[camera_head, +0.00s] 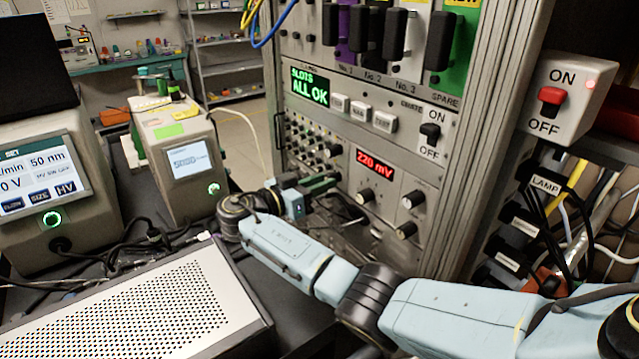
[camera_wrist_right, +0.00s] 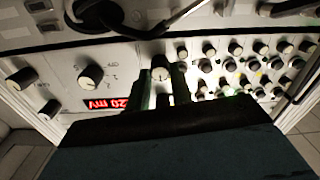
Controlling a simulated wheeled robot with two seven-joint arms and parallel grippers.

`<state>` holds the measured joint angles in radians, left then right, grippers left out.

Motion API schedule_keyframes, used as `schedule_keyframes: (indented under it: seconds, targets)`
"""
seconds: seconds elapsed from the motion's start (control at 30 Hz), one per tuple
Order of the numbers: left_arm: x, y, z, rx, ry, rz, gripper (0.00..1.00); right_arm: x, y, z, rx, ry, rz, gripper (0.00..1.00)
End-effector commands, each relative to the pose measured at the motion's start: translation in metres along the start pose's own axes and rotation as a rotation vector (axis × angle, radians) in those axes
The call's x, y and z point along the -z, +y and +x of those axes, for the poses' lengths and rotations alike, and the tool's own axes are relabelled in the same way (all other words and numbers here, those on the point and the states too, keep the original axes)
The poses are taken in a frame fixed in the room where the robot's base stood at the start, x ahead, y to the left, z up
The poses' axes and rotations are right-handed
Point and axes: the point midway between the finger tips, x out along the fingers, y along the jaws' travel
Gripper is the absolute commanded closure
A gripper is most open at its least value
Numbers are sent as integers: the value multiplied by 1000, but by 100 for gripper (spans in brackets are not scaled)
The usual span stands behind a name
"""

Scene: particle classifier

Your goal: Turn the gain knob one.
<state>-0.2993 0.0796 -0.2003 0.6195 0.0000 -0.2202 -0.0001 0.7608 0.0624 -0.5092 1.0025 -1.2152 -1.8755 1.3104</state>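My right gripper (camera_head: 318,187) comes in from the right and reaches the front panel of the rack, left of and below the red 220 mV display (camera_head: 375,161). In the right wrist view, which shows the panel upside down, its two fingers (camera_wrist_right: 164,80) stand apart, one on each side of a small round knob (camera_wrist_right: 160,68). I cannot tell whether they touch it. Another knob (camera_head: 365,196) sits below the display and shows in the wrist view (camera_wrist_right: 90,77). Two more knobs (camera_head: 412,199) (camera_head: 405,230) are to its right. I cannot read which one is labelled gain. My left gripper is not in view.
Rows of small knobs (camera_head: 312,142) fill the panel left of the display. Buttons (camera_head: 359,111) and an ON/OFF switch (camera_head: 430,133) are above. A perforated grey box (camera_head: 140,305) and two screened instruments (camera_head: 186,163) (camera_head: 45,185) stand on the left. Cables hang at the right.

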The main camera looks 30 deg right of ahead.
Motion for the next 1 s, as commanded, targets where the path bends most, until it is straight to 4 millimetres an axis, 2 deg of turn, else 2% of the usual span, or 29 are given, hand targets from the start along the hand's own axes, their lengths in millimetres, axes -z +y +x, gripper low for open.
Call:
schedule_keyframes:
  seconds: [0.03,0.13,0.47,0.67,1.0]
  targets:
    - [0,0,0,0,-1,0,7,0,0,0,0,0,0,88]
    - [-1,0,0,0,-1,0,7,0,0,0,0,0,0,100]
    - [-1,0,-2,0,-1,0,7,0,0,-1,0,0,-50,100]
    - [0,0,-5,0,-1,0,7,1,0,-1,0,-1,-168,100]
    - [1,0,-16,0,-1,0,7,1,0,-1,1,-1,-480,100]
